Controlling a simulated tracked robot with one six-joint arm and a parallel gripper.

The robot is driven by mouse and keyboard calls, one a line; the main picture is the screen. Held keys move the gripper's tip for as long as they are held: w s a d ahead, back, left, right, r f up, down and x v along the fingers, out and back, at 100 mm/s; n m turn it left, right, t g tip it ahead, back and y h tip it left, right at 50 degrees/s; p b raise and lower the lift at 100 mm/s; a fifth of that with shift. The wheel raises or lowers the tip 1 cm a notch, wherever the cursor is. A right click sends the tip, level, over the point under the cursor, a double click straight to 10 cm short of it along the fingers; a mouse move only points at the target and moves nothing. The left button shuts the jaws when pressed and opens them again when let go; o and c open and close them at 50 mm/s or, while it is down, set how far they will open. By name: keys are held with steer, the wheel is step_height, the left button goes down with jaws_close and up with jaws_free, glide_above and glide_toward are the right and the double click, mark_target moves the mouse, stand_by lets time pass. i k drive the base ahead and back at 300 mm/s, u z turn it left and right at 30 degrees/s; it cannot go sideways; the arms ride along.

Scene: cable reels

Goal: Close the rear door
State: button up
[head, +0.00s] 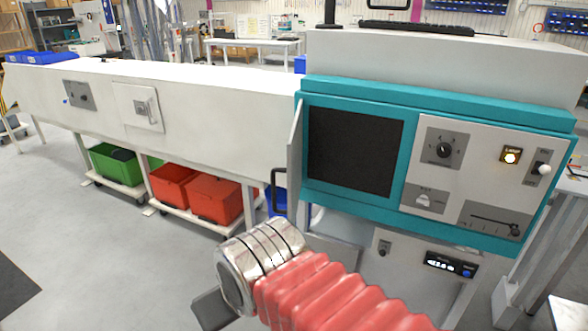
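A thin white door (295,155) stands swung open at the left side of the teal-framed cabinet (450,98). I see it almost edge-on, with a black bar handle (278,190) on its left side. The dark opening or panel (355,150) to its right is uncovered. My arm, with red bellows and a metal joint, reaches in from the bottom, below and in front of the door. A dark grey part of my gripper (212,310) shows past the metal joint, apart from the handle. The fingers cannot be made out.
A long white machine body (215,105) runs left, with a small hatch (140,107) on its front. Red bins (213,199) and a green bin (117,164) stand on low trolleys beneath it. A control panel (470,180) is right of the dark opening. Floor at left is clear.

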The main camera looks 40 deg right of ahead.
mark_target(294, 145)
steer(key=i, duration=2.15)
steer(key=z, duration=3.1)
